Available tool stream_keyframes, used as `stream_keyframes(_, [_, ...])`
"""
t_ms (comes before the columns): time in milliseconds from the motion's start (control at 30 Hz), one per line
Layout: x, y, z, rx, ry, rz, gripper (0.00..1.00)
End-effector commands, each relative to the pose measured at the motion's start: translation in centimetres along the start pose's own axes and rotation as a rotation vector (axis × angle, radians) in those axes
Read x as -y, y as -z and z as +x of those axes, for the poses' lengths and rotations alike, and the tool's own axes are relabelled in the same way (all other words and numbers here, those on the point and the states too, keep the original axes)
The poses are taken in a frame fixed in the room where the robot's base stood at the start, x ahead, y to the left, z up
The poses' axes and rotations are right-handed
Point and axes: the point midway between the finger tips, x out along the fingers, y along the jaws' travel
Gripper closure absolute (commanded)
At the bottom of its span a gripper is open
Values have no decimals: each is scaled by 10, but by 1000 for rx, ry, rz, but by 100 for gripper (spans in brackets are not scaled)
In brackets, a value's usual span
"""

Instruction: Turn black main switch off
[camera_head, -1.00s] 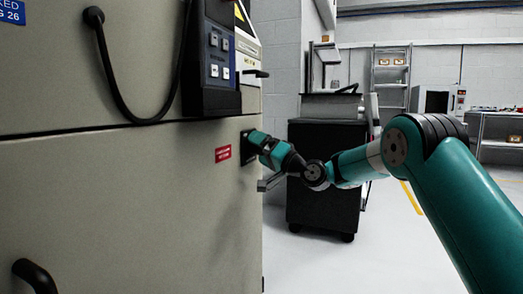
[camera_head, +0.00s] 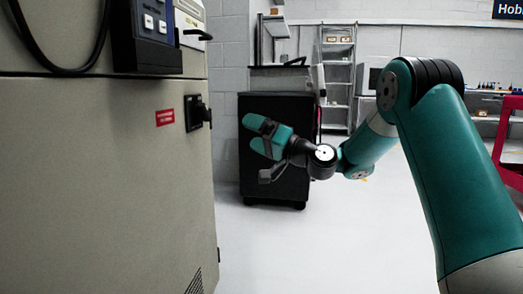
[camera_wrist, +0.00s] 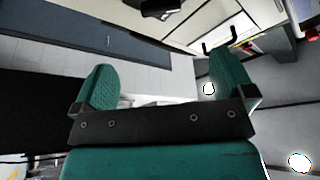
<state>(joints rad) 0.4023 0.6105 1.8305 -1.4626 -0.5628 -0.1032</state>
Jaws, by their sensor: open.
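The black main switch (camera_head: 196,112) is on the right part of the beige cabinet front, just right of a red label (camera_head: 165,117). Its knob sticks out to the right, but its turned position is too small to read. My gripper (camera_head: 257,136) is to the right of the switch, clear of the cabinet, with a gap between them. Its two teal fingers are apart with nothing between them. The wrist view also shows my gripper (camera_wrist: 168,80) open and empty. I cannot make out the switch for certain in that view.
A control box with buttons (camera_head: 147,35) and a hanging black cable (camera_head: 68,70) are on the cabinet (camera_head: 100,170) above the switch. A dark wheeled cart (camera_head: 285,185) stands behind my gripper. The floor (camera_head: 330,240) right of the cabinet is clear.

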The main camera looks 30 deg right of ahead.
Motion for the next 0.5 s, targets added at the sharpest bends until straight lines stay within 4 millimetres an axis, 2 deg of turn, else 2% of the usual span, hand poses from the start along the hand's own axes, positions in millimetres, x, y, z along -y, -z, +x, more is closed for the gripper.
stream_keyframes(33, [-5, -4, -7, -1, 0, -2, 0])
stream_keyframes(200, [-2, -3, -16, 0, -1, 0, 0])
stream_keyframes(500, [0, 0, -19, 1, -2, 1, 0])
